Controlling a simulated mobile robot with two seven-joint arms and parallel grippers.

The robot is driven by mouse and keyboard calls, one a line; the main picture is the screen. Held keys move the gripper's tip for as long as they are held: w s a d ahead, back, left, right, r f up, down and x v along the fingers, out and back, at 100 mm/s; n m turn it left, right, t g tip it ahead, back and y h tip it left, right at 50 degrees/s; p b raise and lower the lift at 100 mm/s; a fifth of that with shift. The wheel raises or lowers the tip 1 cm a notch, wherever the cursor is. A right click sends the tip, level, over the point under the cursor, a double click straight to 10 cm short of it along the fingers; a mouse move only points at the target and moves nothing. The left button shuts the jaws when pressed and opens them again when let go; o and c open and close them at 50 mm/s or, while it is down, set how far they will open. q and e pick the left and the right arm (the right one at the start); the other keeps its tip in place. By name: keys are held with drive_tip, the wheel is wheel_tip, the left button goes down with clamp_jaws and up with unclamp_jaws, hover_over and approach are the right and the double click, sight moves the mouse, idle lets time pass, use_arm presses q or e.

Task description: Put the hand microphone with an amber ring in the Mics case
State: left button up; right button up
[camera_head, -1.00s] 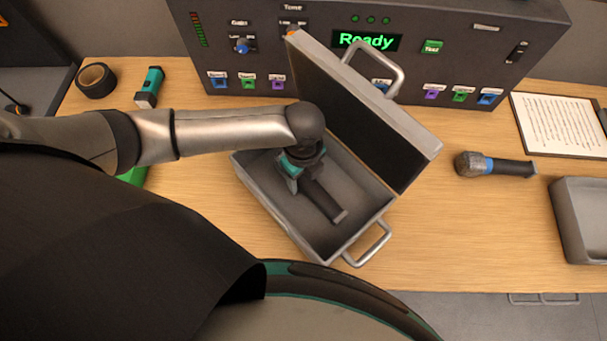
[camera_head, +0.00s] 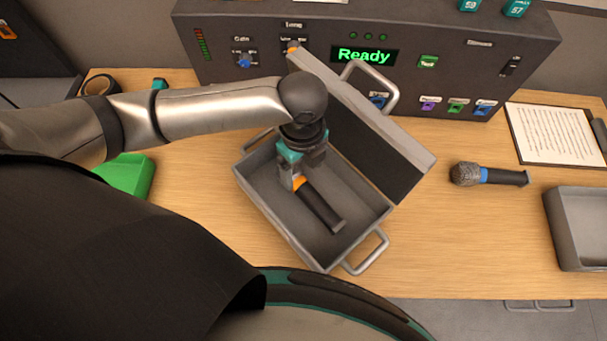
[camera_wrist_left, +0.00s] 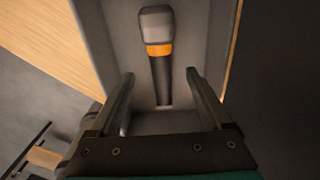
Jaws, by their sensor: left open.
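The hand microphone with an amber ring (camera_head: 322,208) lies on the floor of the open grey case (camera_head: 262,205). Its amber ring and dark handle show, and its head is hidden behind my gripper in the head view. In the left wrist view the whole microphone (camera_wrist_left: 160,80) shows, grey head, amber ring and black handle, lying in the case. My left gripper (camera_head: 292,182) is open above the case, near the head end of the microphone. Its fingers (camera_wrist_left: 158,88) stand apart and hold nothing. I read no label on the case. My right gripper is not in view.
A blue-ringed microphone (camera_head: 488,175) lies on the table to the right. A grey tray (camera_head: 582,235) and a clipboard (camera_head: 555,132) are further right. A green object (camera_head: 128,175) and a tape roll (camera_head: 99,84) are left. The control panel (camera_head: 330,80) stands behind the raised lid.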

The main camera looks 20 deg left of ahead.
use_arm(q)
drive_tip(key=shift+r, duration=1.3)
drive_tip(key=shift+c, duration=0.3)
